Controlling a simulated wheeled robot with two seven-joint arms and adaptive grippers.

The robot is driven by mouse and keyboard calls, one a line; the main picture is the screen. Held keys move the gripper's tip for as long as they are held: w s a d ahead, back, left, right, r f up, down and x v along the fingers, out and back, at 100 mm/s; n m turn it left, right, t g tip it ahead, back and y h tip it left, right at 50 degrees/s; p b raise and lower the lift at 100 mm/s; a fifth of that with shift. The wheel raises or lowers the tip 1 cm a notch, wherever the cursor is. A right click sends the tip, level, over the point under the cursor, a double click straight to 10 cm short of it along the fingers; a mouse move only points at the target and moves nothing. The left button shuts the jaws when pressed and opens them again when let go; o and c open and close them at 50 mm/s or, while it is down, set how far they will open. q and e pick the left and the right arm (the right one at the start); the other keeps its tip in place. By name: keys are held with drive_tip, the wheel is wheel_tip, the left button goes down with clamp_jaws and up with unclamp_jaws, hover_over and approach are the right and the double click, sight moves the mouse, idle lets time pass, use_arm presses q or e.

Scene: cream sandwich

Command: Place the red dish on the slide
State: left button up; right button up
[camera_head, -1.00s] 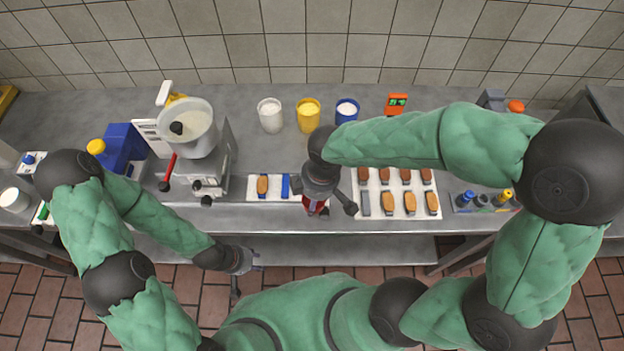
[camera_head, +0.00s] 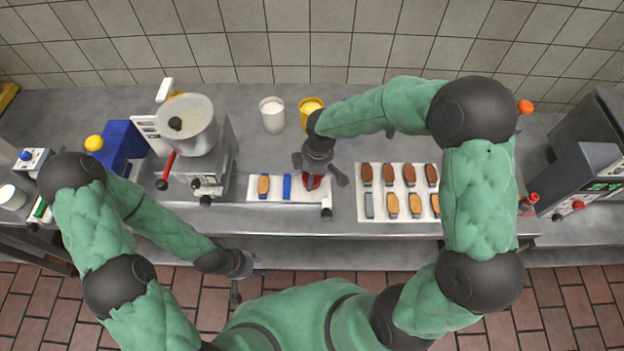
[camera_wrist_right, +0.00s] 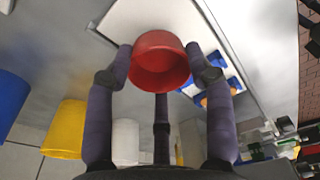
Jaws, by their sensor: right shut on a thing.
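A small red dish (camera_head: 313,182) is in my right gripper (camera_head: 320,178), over the right end of the white slide (camera_head: 300,194) at the counter's front edge. In the right wrist view the dish (camera_wrist_right: 160,60) sits between the purple-grey fingers (camera_wrist_right: 160,65), its open side towards the camera. Whether it touches the slide I cannot tell. The slide also holds a tan biscuit (camera_head: 263,186) and a blue block (camera_head: 287,187), left of the dish. My left gripper (camera_head: 250,280) hangs in front of the counter, away from the slide; its fingers are too small to read.
A mixer machine with a grey pot (camera_head: 188,122) stands left of the slide. White (camera_head: 272,115) and yellow (camera_head: 311,108) cups stand behind it. A white tray (camera_head: 380,208) of brown and tan biscuits lies to the right. A grey device (camera_head: 585,180) stands at far right.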

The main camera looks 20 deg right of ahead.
drive_tip(key=shift+f, duration=1.15)
drive_tip(key=shift+f, duration=0.15)
drive_tip(key=o, duration=0.9)
drive_tip(key=shift+r, duration=0.35)
drive_tip(key=r, duration=0.4)
drive_tip(key=r+p, duration=0.1)
drive_tip(key=r, duration=0.2)
drive_tip(key=d+r+p, duration=0.1)
drive_tip(key=r, duration=0.3)
drive_tip(key=shift+s+r, duration=0.3)
drive_tip(key=shift+s, duration=0.1)
